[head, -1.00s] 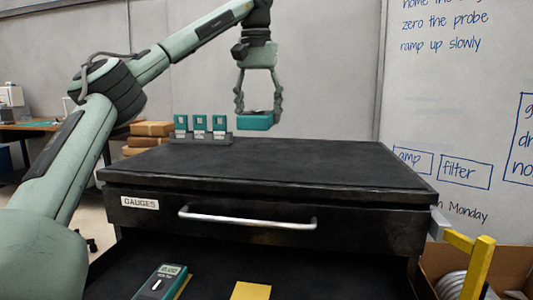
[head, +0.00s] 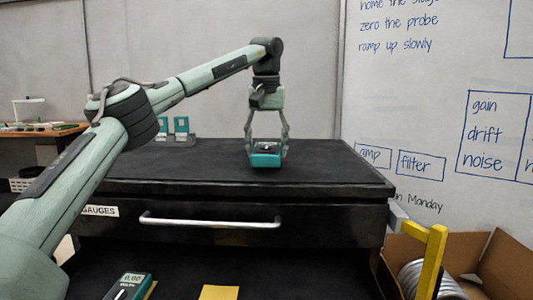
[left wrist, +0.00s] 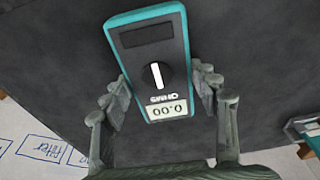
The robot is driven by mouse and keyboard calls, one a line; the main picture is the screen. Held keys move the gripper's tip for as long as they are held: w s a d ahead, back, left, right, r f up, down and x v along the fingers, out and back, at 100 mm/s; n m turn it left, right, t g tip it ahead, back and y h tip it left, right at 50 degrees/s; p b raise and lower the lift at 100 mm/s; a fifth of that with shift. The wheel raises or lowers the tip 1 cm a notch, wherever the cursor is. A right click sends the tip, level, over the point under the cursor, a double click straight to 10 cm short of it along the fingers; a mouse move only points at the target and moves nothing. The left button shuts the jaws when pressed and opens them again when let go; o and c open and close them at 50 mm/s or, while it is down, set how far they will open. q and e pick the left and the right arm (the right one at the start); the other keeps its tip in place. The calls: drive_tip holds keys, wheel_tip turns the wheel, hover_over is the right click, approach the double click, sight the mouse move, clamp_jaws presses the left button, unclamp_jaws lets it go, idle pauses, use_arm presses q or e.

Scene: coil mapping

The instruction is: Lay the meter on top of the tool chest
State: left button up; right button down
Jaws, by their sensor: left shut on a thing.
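My left gripper (head: 266,149) is shut on a teal and black meter (head: 265,161). The meter is over the black top of the tool chest (head: 325,183), toward the middle; I cannot tell whether it touches the surface. In the left wrist view the held meter (left wrist: 148,52) lies between the two fingers, with its face, a white dial mark, the word OHMS and a 0.00 display toward the camera. Another meter, marked VOLTS (head: 128,286), lies in the open lower part of the chest. My right gripper is not in view.
Small teal devices (head: 181,125) stand in a rack at the chest's back left, partly behind my arm. A yellow piece (head: 219,293) lies in the open drawer. A yellow post (head: 430,262) and a cardboard box (head: 502,262) are at right. The chest top's right side is clear.

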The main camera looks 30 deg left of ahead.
sight(266, 148)
use_arm(q)
drive_tip(key=shift+f, duration=0.75)
drive_tip(key=shift+f, duration=0.15)
drive_tip(key=o, duration=1.4)
drive_tip(key=r, duration=0.4)
drive_tip(key=s+r, duration=0.1)
drive_tip(key=r, duration=0.3)
drive_tip(key=d+r, duration=0.1)
drive_tip(key=r, duration=0.3)
drive_tip(key=shift+s+r, duration=0.1)
drive_tip(key=shift+s, duration=0.15)
